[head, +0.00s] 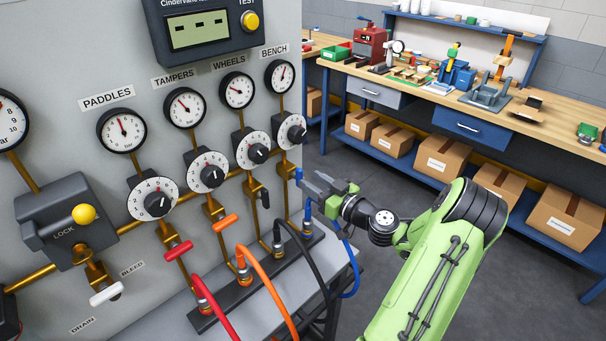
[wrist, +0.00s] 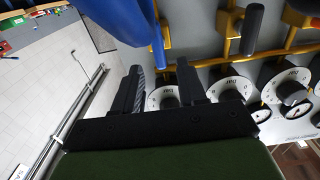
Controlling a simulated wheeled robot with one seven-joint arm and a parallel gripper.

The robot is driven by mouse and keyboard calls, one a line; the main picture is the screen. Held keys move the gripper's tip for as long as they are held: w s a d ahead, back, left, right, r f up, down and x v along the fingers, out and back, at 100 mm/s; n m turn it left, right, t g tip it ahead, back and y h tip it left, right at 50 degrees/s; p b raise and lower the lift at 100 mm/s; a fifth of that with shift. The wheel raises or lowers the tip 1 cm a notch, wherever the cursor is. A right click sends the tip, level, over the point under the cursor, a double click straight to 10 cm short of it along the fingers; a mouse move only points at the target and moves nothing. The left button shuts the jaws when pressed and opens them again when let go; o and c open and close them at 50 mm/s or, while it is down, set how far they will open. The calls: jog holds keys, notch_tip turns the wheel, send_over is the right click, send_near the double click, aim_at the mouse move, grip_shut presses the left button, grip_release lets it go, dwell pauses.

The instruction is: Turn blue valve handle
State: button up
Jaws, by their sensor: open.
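The blue valve handle (head: 299,174) is a small blue lever on the brass pipe below the BENCH gauge and dial, at the right end of the row. My gripper (head: 318,187) is just right of it and close to it, with its grey jaws spread and nothing seen between them. In the wrist view, a large blue shape (wrist: 122,20), which looks like the handle, lies just beyond the open jaws (wrist: 159,72), above them in the picture. I cannot tell whether a finger touches it.
Black (head: 264,198), orange (head: 225,223) and red (head: 179,251) valve handles stand left of the blue one. Coloured hoses (head: 268,279) rise from a rail below. The dialled panel (head: 70,140) is close on the left. Open floor (head: 345,150) separates it from a workbench (head: 420,95).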

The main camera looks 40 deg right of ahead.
aim_at(302, 175)
jog(key=w, duration=0.4)
grip_shut()
